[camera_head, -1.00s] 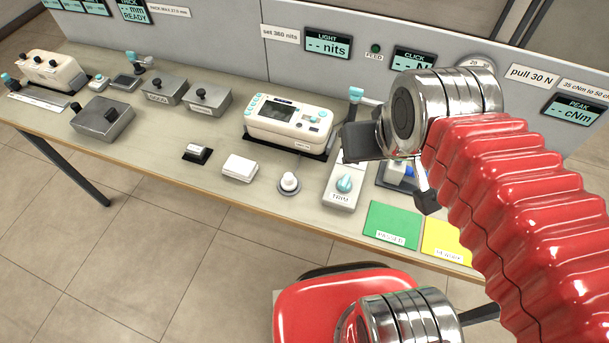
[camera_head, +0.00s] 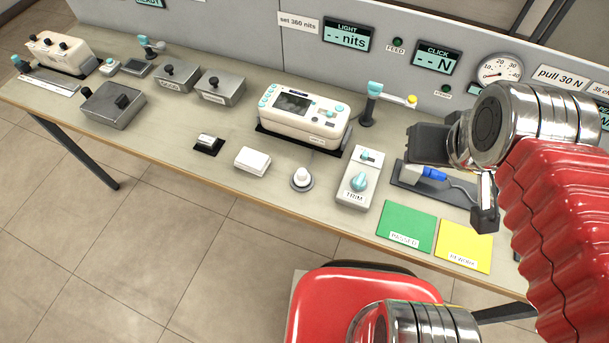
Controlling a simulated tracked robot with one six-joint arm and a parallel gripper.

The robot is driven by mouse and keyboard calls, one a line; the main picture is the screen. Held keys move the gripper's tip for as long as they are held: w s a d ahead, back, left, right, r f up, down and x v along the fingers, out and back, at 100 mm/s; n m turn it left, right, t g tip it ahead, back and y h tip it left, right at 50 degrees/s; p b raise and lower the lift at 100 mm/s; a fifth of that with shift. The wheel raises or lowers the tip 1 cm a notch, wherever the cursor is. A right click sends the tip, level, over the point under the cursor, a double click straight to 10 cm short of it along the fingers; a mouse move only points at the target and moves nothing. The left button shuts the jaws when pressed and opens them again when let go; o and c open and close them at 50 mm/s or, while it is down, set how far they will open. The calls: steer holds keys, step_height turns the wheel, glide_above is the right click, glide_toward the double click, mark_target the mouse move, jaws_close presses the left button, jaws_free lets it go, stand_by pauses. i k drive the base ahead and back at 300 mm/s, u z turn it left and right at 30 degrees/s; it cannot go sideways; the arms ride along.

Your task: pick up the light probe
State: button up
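I cannot tell for sure which item is the light probe. One candidate is a small black piece with a white top (camera_head: 207,141), lying on a dark pad left of the white block (camera_head: 252,161). Another is a post with a teal head and a yellow-tipped arm (camera_head: 370,97), standing right of the white monitor (camera_head: 305,112). The LIGHT display (camera_head: 347,36) reads "-- nits". My gripper (camera_head: 484,210) is at the right, over the tray with the blue plug. Its wrist hides the fingers in part, so its opening is unclear. I see nothing held in it.
A TRIM box (camera_head: 355,190) and a round white button (camera_head: 302,178) stand near the front edge. Green PASSED (camera_head: 405,222) and yellow REWORK (camera_head: 464,240) mats lie right of them. A blue plug (camera_head: 433,174) sits in a dark tray. Grey boxes (camera_head: 115,106) stand left.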

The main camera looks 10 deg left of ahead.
mark_target(302, 179)
steer(key=z, duration=0.05)
steer(key=k, duration=1.35)
steer(key=u, duration=1.25)
steer(key=i, duration=1)
steer(key=u, duration=0.05)
